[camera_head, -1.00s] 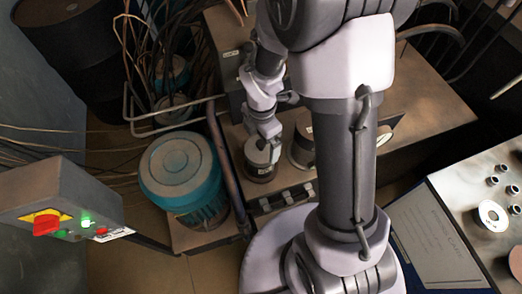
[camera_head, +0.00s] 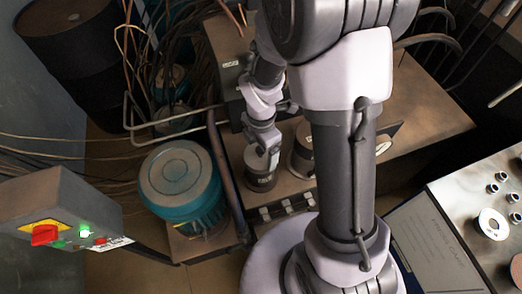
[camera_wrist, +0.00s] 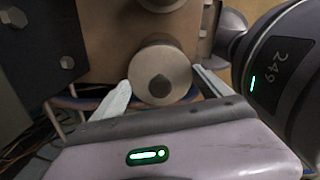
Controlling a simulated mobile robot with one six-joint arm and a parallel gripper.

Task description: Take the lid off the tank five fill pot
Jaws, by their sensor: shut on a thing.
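A short round metal fill pot (camera_head: 260,180) with a small label stands on the bench at the centre of the head view. The label is too small to read. Its round lid (camera_wrist: 178,66), with a dark knob in the middle, shows from above in the wrist view. My gripper (camera_head: 264,153) is at the top of the pot. In the wrist view my gripper (camera_wrist: 161,78) has one finger on each side of the lid and is shut on its rim. I cannot tell whether there is a gap between lid and pot.
A second pot (camera_head: 302,152) stands close on the right, partly hidden by my arm. A teal motor (camera_head: 181,185) and a bent pipe rail are on the left. A switch box (camera_head: 62,210) with a red knob is at lower left. A control panel (camera_head: 470,195) is at right.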

